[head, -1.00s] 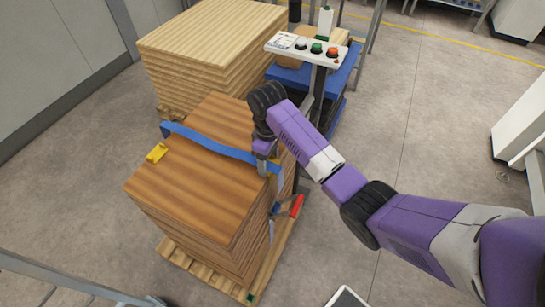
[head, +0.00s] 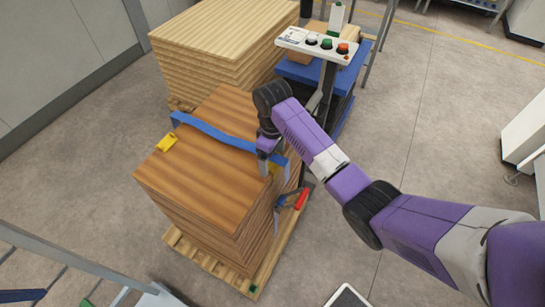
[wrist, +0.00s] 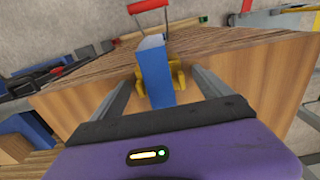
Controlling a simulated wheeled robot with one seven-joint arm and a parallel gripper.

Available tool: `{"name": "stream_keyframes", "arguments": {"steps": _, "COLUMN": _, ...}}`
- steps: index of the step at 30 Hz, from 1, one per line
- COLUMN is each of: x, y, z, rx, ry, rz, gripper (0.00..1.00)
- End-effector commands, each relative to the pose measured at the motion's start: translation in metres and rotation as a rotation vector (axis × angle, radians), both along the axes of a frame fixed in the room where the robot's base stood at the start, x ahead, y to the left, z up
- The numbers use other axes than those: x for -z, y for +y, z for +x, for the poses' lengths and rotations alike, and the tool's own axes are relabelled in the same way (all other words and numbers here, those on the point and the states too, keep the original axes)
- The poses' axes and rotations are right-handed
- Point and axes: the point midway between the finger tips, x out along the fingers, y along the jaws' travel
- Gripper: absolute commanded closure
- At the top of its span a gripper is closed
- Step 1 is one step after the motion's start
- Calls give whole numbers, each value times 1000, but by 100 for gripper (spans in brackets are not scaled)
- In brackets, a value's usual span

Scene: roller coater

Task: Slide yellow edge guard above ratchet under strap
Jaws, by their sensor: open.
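A blue strap (head: 213,132) runs over the top of the brown panel stack (head: 200,170) and down its near right side. In the wrist view the strap (wrist: 153,72) passes over a yellow edge guard (wrist: 178,76) at the stack's edge; yellow shows on both sides of the strap. The ratchet with a red handle (head: 301,199) hangs below that edge; its handle also shows in the wrist view (wrist: 147,6). A second yellow edge guard (head: 167,143) lies at the far left edge, beside the strap. My gripper (wrist: 160,85) is open, its fingers on either side of the strap and guard.
The stack stands on a wooden pallet (head: 240,284). A lighter panel stack (head: 205,50) and a control panel with buttons (head: 318,44) stand behind. Grey floor (head: 430,120) to the right is clear. A metal railing (head: 70,258) is at lower left.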

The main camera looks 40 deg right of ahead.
Motion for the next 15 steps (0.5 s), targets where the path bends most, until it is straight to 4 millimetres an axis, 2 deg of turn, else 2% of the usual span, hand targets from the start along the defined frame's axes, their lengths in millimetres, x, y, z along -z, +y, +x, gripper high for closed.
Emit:
{"name": "stream_keyframes", "arguments": {"steps": 4, "x": -2, "y": 0, "z": 0, "rx": 0, "ry": -1, "rz": 0, "gripper": 11}}
{"name": "stream_keyframes", "arguments": {"steps": 7, "x": -10, "y": 0, "z": 1, "rx": 0, "ry": -2, "rz": 0, "gripper": 11}}
{"name": "stream_keyframes", "arguments": {"steps": 15, "x": -53, "y": 0, "z": 1, "rx": 0, "ry": -4, "rz": -2, "gripper": 11}}
